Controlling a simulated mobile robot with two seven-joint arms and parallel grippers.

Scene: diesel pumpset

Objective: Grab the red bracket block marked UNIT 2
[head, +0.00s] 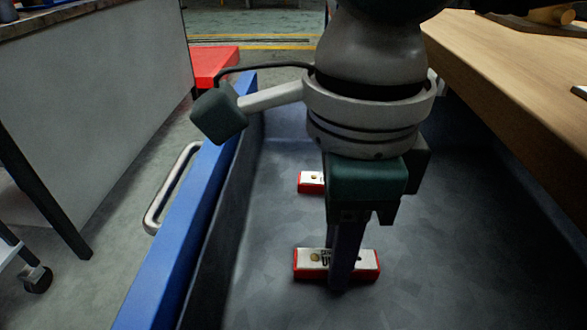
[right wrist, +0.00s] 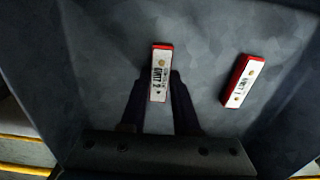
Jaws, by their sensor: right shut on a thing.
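The red bracket block (head: 308,262) with a white top plate lies on the floor of the grey tray, nearest in the head view. In the right wrist view the same block (right wrist: 161,60) sits between my fingers, and its small print seems to read UNIT 2. My right gripper (head: 342,284) points down and is shut on this block; it also shows in the right wrist view (right wrist: 160,84). One finger covers part of the plate in the head view. My left gripper is not in view.
A second red block (head: 309,182) with a white plate lies farther back in the tray, apart; it also shows in the right wrist view (right wrist: 239,82). A blue tray wall (head: 190,225) with a metal handle (head: 170,190) runs along the left. A wooden bench (head: 515,95) edges the right.

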